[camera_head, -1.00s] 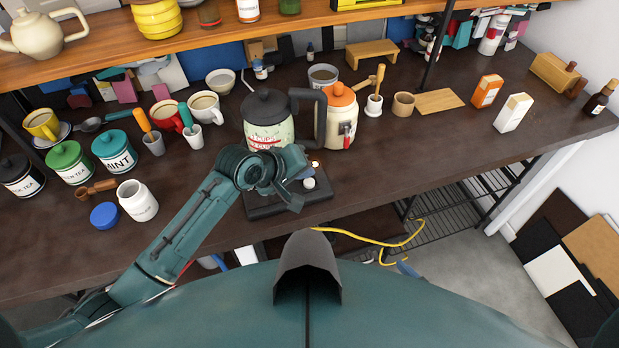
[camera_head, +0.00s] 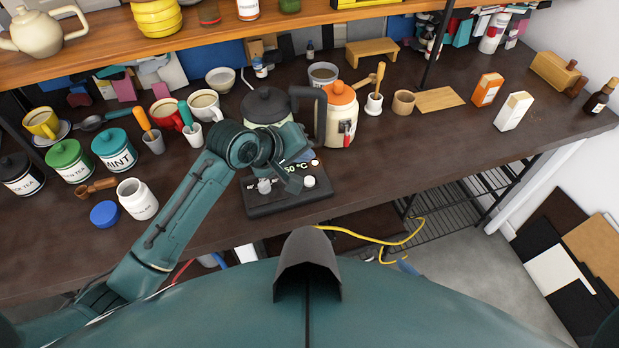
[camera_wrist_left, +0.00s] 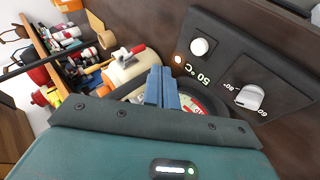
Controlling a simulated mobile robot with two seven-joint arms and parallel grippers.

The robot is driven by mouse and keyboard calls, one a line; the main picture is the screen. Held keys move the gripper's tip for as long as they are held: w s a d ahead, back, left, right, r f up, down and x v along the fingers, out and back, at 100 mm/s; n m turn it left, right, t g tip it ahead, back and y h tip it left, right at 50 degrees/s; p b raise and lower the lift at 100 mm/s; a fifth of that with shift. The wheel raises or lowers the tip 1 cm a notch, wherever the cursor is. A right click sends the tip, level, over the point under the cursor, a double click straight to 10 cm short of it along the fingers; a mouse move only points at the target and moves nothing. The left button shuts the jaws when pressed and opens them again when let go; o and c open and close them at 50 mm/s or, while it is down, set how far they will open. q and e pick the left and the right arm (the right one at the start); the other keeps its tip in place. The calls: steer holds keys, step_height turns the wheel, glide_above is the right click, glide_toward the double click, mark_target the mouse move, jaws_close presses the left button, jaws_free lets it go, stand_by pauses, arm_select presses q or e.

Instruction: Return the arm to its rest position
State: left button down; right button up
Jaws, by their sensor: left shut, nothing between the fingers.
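My left arm (camera_head: 185,215) reaches up from the lower left in the head view. Its left gripper (camera_head: 297,160) is in front of the kettle, above the black kettle base; the fingertips are hard to make out there. In the left wrist view the blue fingers (camera_wrist_left: 162,88) are together and hold nothing. The kettle (camera_head: 268,105) has a dark lid and handle; my wrist hides much of its body. The kettle base (camera_head: 290,205) carries knobs and a "50 °C" mark, also visible in the left wrist view (camera_wrist_left: 225,60). My right gripper is not in view.
An orange-lidded jar (camera_head: 341,118) stands right of the kettle. A wooden shelf (camera_head: 200,40) crosses above. The right front counter (camera_head: 420,150) is clear.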

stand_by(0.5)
arm_select(q)
steer(key=s+a+f+m+g+y, duration=0.1)
steer(key=s+a+f+m+y, duration=0.2)
steer(key=s+a, duration=0.85)
steer(key=s+a+f+m+g+y, duration=0.3)
steer(key=s+a, duration=0.5)
steer(key=s, duration=0.7)
steer(key=w+d+f+t+h, duration=0.1)
steer(key=w+d+f+t, duration=0.1)
steer(key=f, duration=0.3)
steer(key=w+d+f+t+h, duration=0.1)
steer(key=w+d+f+t, duration=0.2)
steer(key=f+t, duration=0.2)
steer(key=shift+w+m+t, duration=0.3)
steer(key=shift+m, duration=0.1)
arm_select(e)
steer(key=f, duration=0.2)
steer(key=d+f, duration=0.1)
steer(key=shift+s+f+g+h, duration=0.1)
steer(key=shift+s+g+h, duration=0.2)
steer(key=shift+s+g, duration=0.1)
